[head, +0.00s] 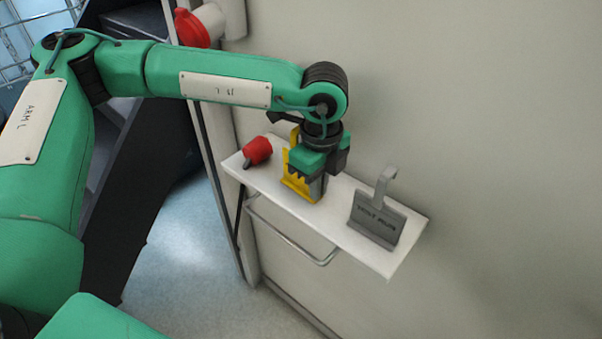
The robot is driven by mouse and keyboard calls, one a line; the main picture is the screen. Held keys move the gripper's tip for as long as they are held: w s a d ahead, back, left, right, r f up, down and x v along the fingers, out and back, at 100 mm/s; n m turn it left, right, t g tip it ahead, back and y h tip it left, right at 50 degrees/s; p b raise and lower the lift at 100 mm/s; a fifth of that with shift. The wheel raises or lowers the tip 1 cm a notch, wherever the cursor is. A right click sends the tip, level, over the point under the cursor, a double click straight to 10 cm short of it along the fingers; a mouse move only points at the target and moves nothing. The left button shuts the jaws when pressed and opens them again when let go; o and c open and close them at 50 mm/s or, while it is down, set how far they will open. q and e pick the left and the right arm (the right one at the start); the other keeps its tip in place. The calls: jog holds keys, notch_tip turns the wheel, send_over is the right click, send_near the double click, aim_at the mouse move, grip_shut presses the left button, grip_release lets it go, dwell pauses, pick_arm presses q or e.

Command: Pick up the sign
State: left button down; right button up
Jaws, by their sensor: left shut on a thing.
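A yellow sign (300,184) stands on a white wall shelf (410,235), partly hidden behind my left gripper. My left gripper (313,182) points down from above and is shut on the yellow sign, low over the shelf. The sign's lower edge is at or very near the shelf top; I cannot tell whether it touches. A grey sign (376,220) with dark lettering and a hook-like upper arm stands to the right on the same shelf, apart from the gripper. My right gripper is not in view.
A red object with a dark tip (257,151) lies at the shelf's left end. A metal rail (290,240) runs below the shelf front. A pale wall (480,130) rises behind. A red-capped fitting (192,28) sticks out at the upper left.

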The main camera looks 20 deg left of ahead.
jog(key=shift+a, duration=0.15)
pick_arm(q)
jog(key=shift+r, duration=0.1)
